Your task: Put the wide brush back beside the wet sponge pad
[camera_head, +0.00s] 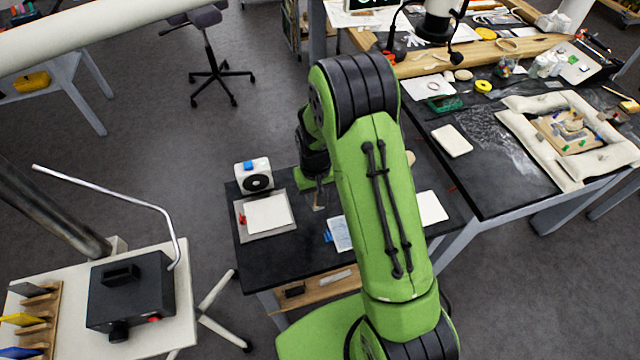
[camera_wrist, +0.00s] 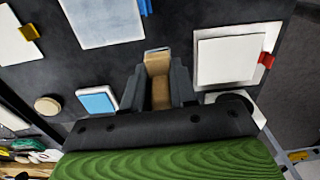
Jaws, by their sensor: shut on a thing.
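My gripper (camera_wrist: 160,88) is shut on the wide brush (camera_wrist: 158,68), a tan piece with a pale end between the two dark fingers in the wrist view. In the head view the brush (camera_head: 319,200) hangs below my gripper (camera_head: 317,180) over the dark table (camera_head: 290,257); its gap to the tabletop is unclear. A light-blue pad with a white border (camera_wrist: 97,100), which looks like the wet sponge pad, lies left of my gripper in the wrist view, apart from the brush. My arm seems to hide it in the head view.
A square white pad on a tray (camera_head: 240,230) and a white device with a blue top (camera_head: 254,175) stand on the table's left. A printed sheet (camera_head: 340,234), a white pad (camera_head: 432,208) and a beige disc (camera_wrist: 47,105) lie around. Dark tabletop between them is bare.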

